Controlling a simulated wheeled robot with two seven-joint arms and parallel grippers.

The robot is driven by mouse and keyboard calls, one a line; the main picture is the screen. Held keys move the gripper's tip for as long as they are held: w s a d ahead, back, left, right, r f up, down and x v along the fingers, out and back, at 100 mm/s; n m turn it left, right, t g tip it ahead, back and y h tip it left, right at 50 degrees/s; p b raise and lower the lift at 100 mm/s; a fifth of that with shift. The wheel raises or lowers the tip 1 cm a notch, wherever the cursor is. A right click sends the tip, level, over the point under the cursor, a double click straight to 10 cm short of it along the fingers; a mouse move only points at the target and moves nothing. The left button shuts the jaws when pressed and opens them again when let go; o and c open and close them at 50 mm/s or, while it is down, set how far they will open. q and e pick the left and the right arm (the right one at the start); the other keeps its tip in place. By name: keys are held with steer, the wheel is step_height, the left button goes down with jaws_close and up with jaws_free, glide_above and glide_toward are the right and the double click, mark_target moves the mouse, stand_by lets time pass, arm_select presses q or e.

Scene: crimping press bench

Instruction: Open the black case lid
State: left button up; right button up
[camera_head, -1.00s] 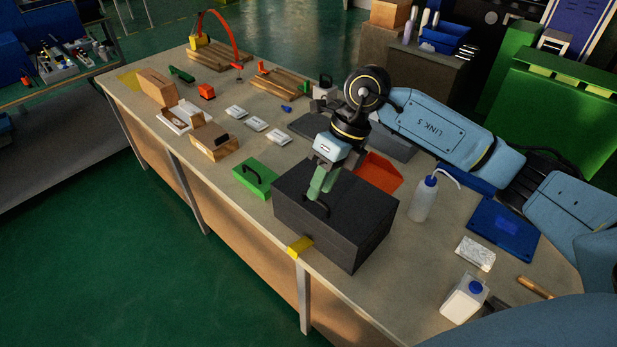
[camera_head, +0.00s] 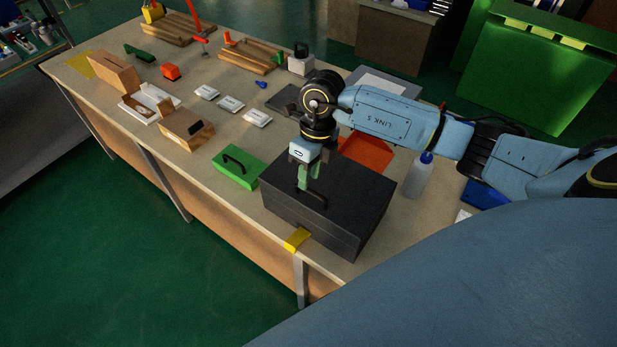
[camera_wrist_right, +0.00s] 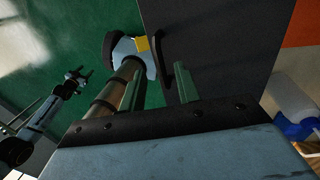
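The black case (camera_head: 345,222) stands at the bench's front edge with its lid shut. A dark arched handle (camera_head: 316,200) is on its lid; it also shows in the right wrist view (camera_wrist_right: 156,50). My right gripper (camera_head: 305,185) points down at the handle. In the right wrist view its two green fingers (camera_wrist_right: 157,78) are apart, one on each side of the handle, with gaps showing. Whether either finger touches it I cannot tell. My left gripper (camera_wrist_right: 78,74) shows small at the left of the right wrist view, clear of the case, its fingers spread.
A green case (camera_head: 238,168) stands left of the black case. An orange-red tray (camera_head: 368,152) lies behind it, and a white bottle (camera_head: 417,178) stands to the right. A yellow piece (camera_head: 297,239) is at the bench edge in front. My blue arm hides the right end.

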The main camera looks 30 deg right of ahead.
steer(key=shift+a+f, duration=0.15)
steer(key=shift+f, duration=1)
steer(key=shift+a, duration=0.1)
jaws_close()
arm_select(q)
steer(key=shift+w, duration=0.1)
